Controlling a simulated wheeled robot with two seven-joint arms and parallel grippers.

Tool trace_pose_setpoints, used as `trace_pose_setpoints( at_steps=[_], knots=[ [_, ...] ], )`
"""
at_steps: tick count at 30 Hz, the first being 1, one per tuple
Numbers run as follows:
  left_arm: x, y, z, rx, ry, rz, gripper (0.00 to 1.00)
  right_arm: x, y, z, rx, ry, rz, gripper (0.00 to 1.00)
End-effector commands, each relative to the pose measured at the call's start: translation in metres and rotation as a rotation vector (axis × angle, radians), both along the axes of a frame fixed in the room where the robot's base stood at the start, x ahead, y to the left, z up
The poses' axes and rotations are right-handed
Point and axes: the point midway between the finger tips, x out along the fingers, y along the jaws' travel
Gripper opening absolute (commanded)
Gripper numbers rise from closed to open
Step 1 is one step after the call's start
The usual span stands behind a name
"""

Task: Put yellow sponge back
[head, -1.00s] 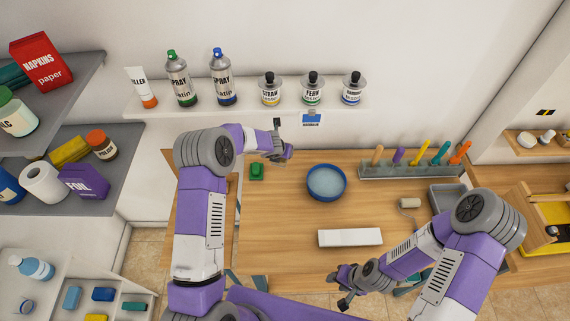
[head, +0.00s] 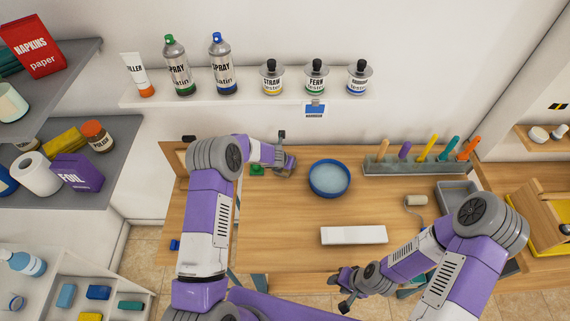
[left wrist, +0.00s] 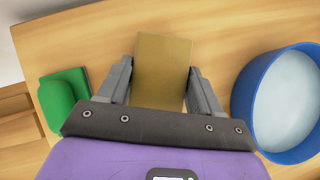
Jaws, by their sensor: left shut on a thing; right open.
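A mustard-yellow block, which looks like the yellow sponge (left wrist: 162,70), is between the fingers of my left gripper (left wrist: 160,85) in the left wrist view. The left gripper is shut on it. In the head view the left gripper (head: 284,158) is over the back of the wooden table, left of the blue bowl, and I cannot make out the sponge there. My right gripper (head: 347,289) is open and empty near the table's front edge.
A green block (left wrist: 64,98) lies left of the left gripper, and the blue-rimmed bowl (left wrist: 287,105) stands right of it. A white block (head: 354,235) lies at the table front. A rack (head: 425,161) of colored handles stands at the back right. Lower-left shelves (head: 112,285) hold small colored blocks.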

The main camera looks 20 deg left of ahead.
Motion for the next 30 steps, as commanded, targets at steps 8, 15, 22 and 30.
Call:
trace_pose_setpoints(
  at_steps=[8, 15, 22, 30],
  knots=[
    [0.0, 0.0, -0.002, 0.0, 0.001, 0.0, 0.31, 0.0, 0.0, -0.002, 0.0, 0.0, 0.0, 0.43],
    [0.0, 0.0, -0.001, 0.0, 0.001, 0.0, 0.9, 0.0, 0.0, -0.001, 0.0, 0.0, 0.0, 0.43],
    [0.0, 0.0, -0.001, 0.0, 0.001, 0.0, 0.9, 0.0, 0.0, -0.001, 0.0, 0.0, 0.0, 0.43],
    [-0.009, 0.002, 0.017, 0.003, -0.002, -0.001, 0.9, 0.0, 0.0, -0.005, 0.0, 0.0, 0.0, 0.43]
  ],
)
